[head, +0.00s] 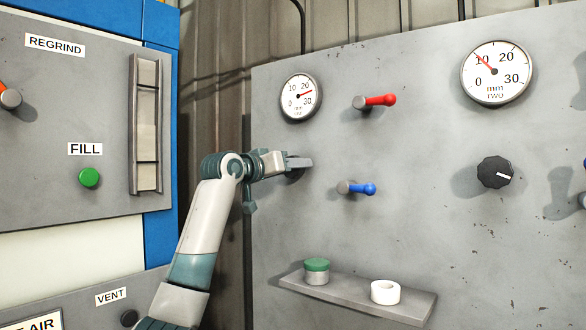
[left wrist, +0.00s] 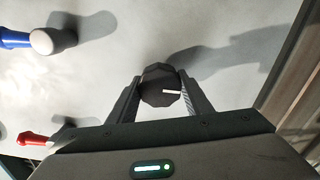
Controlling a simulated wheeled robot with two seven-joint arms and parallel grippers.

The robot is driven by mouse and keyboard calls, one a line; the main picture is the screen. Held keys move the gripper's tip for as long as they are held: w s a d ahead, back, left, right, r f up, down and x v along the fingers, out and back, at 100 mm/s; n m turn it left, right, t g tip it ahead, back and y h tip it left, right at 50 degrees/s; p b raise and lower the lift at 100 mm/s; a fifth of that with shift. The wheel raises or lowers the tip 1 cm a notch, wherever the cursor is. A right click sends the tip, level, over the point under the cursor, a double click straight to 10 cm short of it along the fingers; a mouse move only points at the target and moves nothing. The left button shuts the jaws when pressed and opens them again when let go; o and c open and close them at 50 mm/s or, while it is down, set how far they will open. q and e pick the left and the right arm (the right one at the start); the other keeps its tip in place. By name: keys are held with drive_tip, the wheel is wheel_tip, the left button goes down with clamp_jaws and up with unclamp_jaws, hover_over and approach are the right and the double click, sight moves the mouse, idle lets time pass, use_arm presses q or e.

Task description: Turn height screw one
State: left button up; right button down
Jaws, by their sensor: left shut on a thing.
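Height screw one is a dark knob (left wrist: 160,82) with a white pointer line, on the grey panel below the left dial. In the left wrist view it sits between the two fingers of my left gripper (left wrist: 160,95), which is shut on it. In the head view my left gripper (head: 298,163) covers most of this knob. The dial marked mm ONE (head: 300,98) is above it, its red needle between 20 and 30. My right gripper is in neither view.
To the right are a red lever (head: 380,100), a blue lever (head: 362,188), a second black knob (head: 495,172) and the dial marked mm TWO (head: 496,73). Below, a shelf (head: 345,297) holds a green-capped jar (head: 316,270) and a white ring (head: 385,291). A control cabinet (head: 50,150) stands left.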

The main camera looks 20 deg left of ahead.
use_arm(q)
drive_tip(key=shift+f+m, duration=0.3)
drive_tip(key=shift+m, duration=0.2)
drive_tip(key=o, duration=1)
drive_tip(key=shift+c, duration=0.2)
drive_tip(key=shift+o, duration=0.5)
drive_tip(key=shift+r, duration=0.15)
drive_tip(key=shift+s, duration=0.1)
drive_tip(key=b+v, duration=0.8)
drive_tip(key=v, duration=0.9)
